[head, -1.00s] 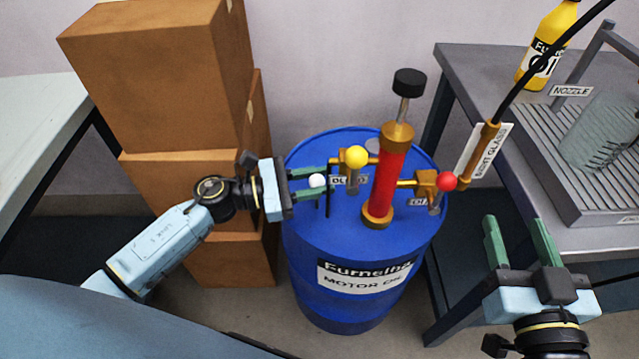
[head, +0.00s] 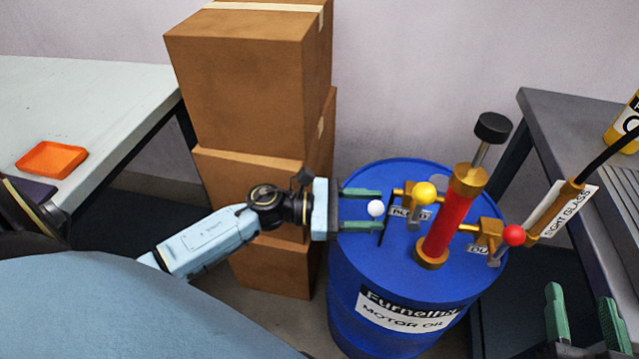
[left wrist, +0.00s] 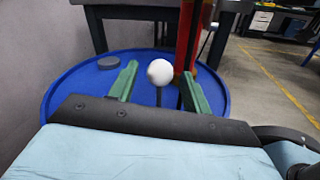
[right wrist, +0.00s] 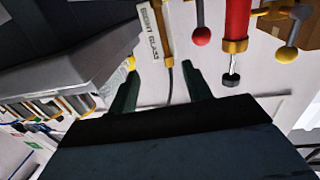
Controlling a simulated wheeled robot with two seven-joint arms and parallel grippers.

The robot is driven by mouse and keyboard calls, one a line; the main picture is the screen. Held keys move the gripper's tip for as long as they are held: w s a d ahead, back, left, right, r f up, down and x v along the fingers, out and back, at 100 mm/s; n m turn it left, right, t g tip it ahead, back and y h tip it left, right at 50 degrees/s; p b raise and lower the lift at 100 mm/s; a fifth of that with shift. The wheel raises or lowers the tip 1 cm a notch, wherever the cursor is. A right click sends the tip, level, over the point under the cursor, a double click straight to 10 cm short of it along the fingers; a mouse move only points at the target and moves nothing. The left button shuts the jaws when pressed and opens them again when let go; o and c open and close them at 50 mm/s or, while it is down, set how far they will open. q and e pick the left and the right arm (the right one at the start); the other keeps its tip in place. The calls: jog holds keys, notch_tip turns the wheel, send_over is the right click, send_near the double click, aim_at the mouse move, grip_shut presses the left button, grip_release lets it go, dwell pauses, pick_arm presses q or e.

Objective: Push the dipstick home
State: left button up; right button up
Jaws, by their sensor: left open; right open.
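The dipstick shows as a white ball knob (head: 376,208) on a thin dark rod (head: 383,234), standing up from the top of the blue drum (head: 350,262). My left gripper (head: 362,208) is open, its green fingers on either side of the knob. In the left wrist view the knob (left wrist: 160,72) sits between the open fingertips (left wrist: 155,85), with a gap on each side. The lower rod is partly hidden. My right gripper (head: 582,318) is open and empty at the lower right; it also shows in the right wrist view (right wrist: 165,90).
A red pump (head: 447,225) with a yellow knob (head: 424,193) and a red knob (head: 513,235) stands on the drum, right of the dipstick. Stacked boxes (head: 245,95) stand behind my left arm. A sight glass hose (head: 555,208) hangs near the grey bench (head: 570,120).

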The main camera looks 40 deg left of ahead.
pick_arm(q)
jog(key=p+v, duration=0.1)
jog(key=v, duration=1)
jog(key=shift+s+a, duration=0.2)
jog(key=shift+a, duration=0.15)
pick_arm(e)
notch_tip(320, 180, down, 6)
jog(key=s+d+g+h, duration=0.1)
jog(key=g, duration=0.2)
jog(key=shift+s+d+g+h, duration=0.3)
jog(key=shift+g, duration=0.1)
jog(key=shift+r, duration=0.15)
